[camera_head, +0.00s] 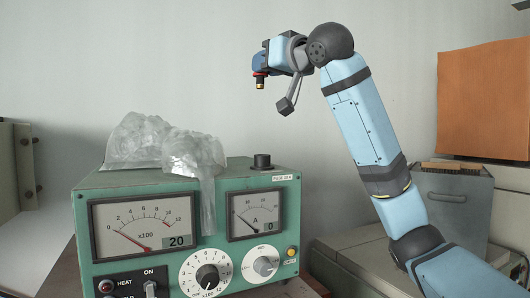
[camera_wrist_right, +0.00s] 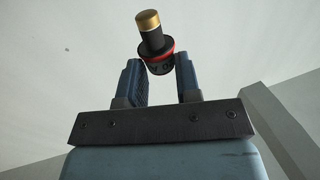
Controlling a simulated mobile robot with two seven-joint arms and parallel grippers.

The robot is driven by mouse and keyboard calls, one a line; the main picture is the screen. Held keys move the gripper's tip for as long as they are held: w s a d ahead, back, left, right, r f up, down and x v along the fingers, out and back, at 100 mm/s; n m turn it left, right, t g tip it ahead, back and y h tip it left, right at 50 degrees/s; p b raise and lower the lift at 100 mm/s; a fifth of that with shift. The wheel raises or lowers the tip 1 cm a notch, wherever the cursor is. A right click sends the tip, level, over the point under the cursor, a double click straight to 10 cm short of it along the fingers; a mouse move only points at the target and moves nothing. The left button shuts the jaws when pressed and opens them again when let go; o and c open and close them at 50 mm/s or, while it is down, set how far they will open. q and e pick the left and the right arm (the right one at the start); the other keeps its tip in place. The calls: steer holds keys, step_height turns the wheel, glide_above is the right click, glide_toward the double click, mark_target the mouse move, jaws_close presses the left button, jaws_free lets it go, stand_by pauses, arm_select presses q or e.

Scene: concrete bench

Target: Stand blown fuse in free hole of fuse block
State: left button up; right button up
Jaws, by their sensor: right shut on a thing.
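My right gripper (camera_head: 258,68) is raised above the green instrument box (camera_head: 150,178), in the upper middle of the head view. It is shut on a fuse (camera_head: 260,81), which hangs tip down below the fingers. In the right wrist view the fuse (camera_wrist_right: 149,28) has a brass end, a black body and a red ring, and its wide end sits between the two blue fingers (camera_wrist_right: 159,75). A short black round fitting (camera_head: 262,161) stands on top of the box, below the gripper, beside a "FUSE 10 A" label. I cannot make out a fuse block with holes. My left gripper is not in view.
A clear crumpled plastic sheet (camera_head: 195,155) lies over the box top and hangs down its front. A grey bin (camera_head: 452,200) with a brush on it stands at the right, before an orange panel (camera_head: 485,100). The air around the gripper is free.

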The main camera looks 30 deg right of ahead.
steer(key=p, duration=0.1)
glide_above(266, 156)
step_height(266, 156, down, 12)
steer(key=shift+d, duration=0.3)
step_height(266, 156, down, 4)
steer(key=shift+a+r+p, duration=0.1)
steer(key=shift+r+p, duration=0.05)
steer(key=shift+p, duration=0.35)
steer(key=shift+s+f, duration=0.15)
steer(key=shift+f, duration=0.15)
jaws_close()
steer(key=shift+s+f, duration=0.1)
steer(key=shift+f, duration=0.1)
steer(key=shift+d+f, duration=0.1)
steer(key=shift+d, duration=0.1)
steer(key=o, duration=0.8)
jaws_free()
steer(key=shift+c, duration=0.2)
steer(key=shift+o, duration=0.7)
steer(key=shift+w+a, duration=0.3)
steer(key=shift+w, duration=0.1)
steer(key=shift+s+d, duration=0.1)
steer(key=shift+s, duration=0.05)
